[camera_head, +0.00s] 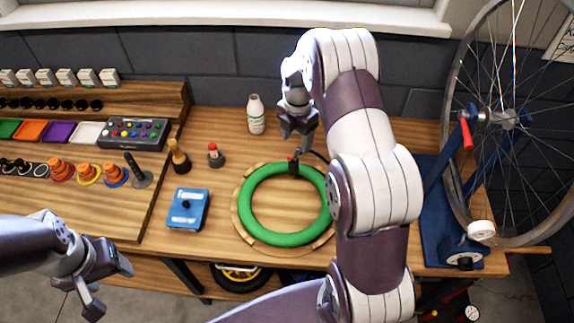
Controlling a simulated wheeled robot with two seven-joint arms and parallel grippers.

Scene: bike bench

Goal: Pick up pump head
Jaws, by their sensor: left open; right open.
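The pump head appears to be the small black and red piece (293,167) at the back edge of the green ring-shaped tyre (252,226). A dark hose shows beside it. The tyre lies flat on a round wooden holder (243,237) on the bench. My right gripper (296,138) is open and empty, pointing down just above and behind the pump head, apart from it. My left gripper (112,291) is open and empty at the lower left, in front of the bench edge. My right arm hides the bench right of the tyre.
A white bottle (256,117) stands behind the tyre. A blue box (187,209), a brown bottle (179,158) and a red-topped piece (215,156) stand to its left. A blue wheel stand (438,215) holds a bicycle wheel at right. Coloured trays and cones fill the left shelf.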

